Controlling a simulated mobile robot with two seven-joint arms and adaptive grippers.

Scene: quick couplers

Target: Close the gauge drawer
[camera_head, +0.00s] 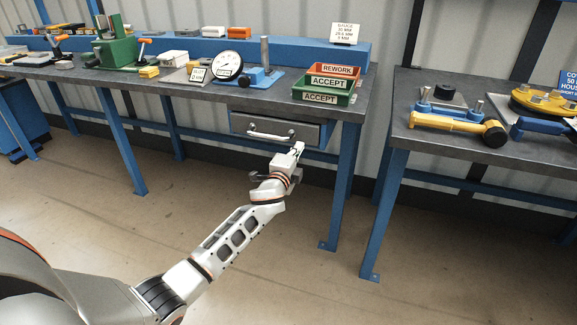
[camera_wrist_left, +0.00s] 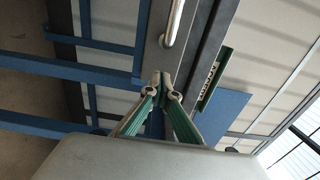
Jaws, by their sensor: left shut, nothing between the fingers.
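The gauge drawer (camera_head: 305,132) is a grey drawer under the left workbench's top, with a light bar handle (camera_head: 270,135) across its front. Its front appears to stand a little out from the bench, but how far is hard to tell. My left gripper (camera_head: 298,148) is shut and empty, at the right part of the drawer front, just below and right of the handle. In the left wrist view the shut fingertips (camera_wrist_left: 162,77) point at the drawer front (camera_wrist_left: 158,55), with the handle (camera_wrist_left: 174,22) above them. Whether they touch the front cannot be told. My right gripper is out of view.
On the bench top (camera_head: 200,88) stand a dial gauge (camera_head: 228,66), a blue fixture (camera_head: 258,77) and stacked red and green bins (camera_head: 325,92). A blue bench leg (camera_head: 343,185) stands right of the drawer. A second bench (camera_head: 440,142) is farther right. The floor in front is clear.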

